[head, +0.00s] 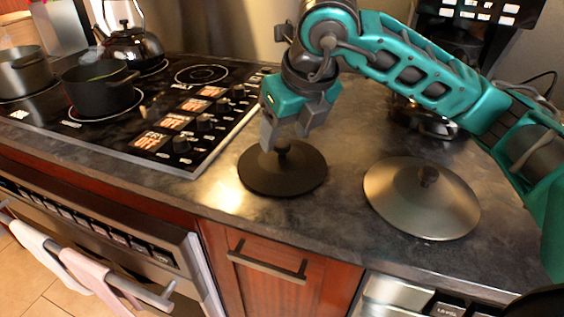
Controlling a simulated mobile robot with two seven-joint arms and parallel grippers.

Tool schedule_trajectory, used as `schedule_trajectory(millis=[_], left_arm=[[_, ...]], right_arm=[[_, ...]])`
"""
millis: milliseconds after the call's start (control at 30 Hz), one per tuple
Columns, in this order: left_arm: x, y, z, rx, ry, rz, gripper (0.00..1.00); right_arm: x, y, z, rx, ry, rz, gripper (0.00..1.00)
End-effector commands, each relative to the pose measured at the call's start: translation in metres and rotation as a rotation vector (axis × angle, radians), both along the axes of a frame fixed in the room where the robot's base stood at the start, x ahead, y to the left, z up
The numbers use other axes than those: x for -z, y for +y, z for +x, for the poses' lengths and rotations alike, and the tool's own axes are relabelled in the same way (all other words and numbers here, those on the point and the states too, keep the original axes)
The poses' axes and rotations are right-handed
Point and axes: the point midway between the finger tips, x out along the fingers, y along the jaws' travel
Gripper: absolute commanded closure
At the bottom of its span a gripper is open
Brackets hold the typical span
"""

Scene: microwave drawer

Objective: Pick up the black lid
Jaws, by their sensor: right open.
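The black lid (282,176) lies flat on the dark countertop, right of the stove, with its small knob (284,148) upward. My right gripper (286,142) is directly above the lid, pointing down, with its fingertips close around or beside the knob. It is open. Whether a finger touches the knob cannot be told from this view. My left gripper is not in view.
A silver lid (422,198) lies on the countertop to the right. The stove (180,120) at left holds a black pot (100,90), a steel pot (22,72) and a kettle (130,45). A drawer handle (268,262) is below the counter edge.

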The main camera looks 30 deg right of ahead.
Motion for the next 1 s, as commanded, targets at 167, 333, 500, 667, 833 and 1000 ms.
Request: schedule_trajectory(millis=[167, 333, 500, 667, 833, 1000], left_arm=[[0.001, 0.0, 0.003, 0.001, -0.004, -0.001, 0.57], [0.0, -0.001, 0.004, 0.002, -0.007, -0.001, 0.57], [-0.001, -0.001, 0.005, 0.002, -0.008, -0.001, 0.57], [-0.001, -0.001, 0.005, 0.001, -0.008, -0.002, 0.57], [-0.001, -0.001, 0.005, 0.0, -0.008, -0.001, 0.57], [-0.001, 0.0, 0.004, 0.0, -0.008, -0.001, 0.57]], right_arm=[[0.021, 0.0, 0.008, 0.0, 0.001, 0.0, 0.4], [0.023, 0.0, 0.009, -0.001, 0.0, 0.0, 0.4], [0.023, 0.0, 0.009, -0.001, 0.0, 0.0, 0.46], [0.023, 0.001, 0.009, -0.001, 0.0, 0.0, 0.61], [0.023, 0.001, 0.009, -0.001, 0.0, 0.0, 0.77], [0.023, 0.001, 0.009, -0.001, 0.0, 0.0, 0.93]])
